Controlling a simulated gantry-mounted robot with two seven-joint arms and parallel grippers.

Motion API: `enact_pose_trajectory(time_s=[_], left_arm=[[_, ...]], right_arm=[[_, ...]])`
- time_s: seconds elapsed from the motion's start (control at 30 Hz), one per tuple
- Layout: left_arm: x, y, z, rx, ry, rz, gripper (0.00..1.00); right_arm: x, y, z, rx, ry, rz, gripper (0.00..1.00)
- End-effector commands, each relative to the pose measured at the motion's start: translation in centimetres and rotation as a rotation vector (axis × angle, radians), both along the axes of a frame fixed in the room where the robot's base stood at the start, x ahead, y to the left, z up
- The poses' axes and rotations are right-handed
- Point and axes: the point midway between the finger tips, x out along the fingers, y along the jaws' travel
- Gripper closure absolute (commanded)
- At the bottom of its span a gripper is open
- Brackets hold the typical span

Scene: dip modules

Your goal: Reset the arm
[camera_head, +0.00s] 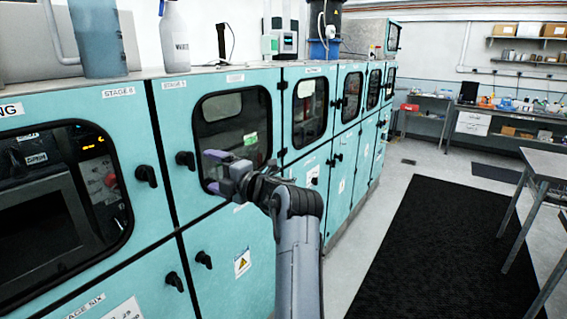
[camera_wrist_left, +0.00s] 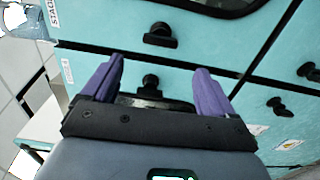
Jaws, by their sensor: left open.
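My left gripper (camera_head: 213,171) is held out in front of the teal cabinet row, over the lower part of a windowed door (camera_head: 232,125). Its two purple fingers are spread apart with nothing between them. The left wrist view shows the same open fingers of the left gripper (camera_wrist_left: 160,82) with a teal panel and a black knob (camera_wrist_left: 151,84) behind the gap. I cannot tell how far the fingertips are from the panel. My right gripper is in neither view.
Teal cabinets with black knobs (camera_head: 146,175) run along the left and away from me. A white bottle (camera_head: 174,40) stands on top. A black mat (camera_head: 420,250) lies on the floor, and a grey table (camera_head: 547,163) stands at the right. The floor between is clear.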

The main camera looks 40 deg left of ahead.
Motion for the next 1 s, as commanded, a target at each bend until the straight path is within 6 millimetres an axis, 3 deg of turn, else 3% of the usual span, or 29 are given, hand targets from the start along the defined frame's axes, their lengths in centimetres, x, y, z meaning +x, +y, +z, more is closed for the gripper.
enact_pose_trajectory(time_s=[0.17,0.27,0.37,0.5,0.63,0.87,1.0], left_arm=[[0.2,0.1,-2.3,-0.001,0.043,0.001,0.13],[0.0,0.5,-5.9,0.002,0.115,0.010,0.13],[-0.7,1.3,-10.9,0.026,0.225,0.025,0.13],[-3.6,2.7,-17.0,0.109,0.383,0.060,0.13],[-6.6,3.7,-20.6,0.227,0.501,0.055,0.13],[-8.9,3.4,-25.6,0.393,0.702,-0.159,0.13],[-8.9,0.8,-29.2,0.457,0.859,-0.402,0.13]], right_arm=[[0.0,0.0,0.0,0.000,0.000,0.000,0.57],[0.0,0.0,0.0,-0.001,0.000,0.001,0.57],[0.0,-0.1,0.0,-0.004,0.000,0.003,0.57],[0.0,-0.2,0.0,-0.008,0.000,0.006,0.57],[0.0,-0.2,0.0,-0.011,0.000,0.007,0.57],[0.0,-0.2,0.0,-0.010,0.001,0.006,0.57],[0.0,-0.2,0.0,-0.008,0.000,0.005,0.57]])
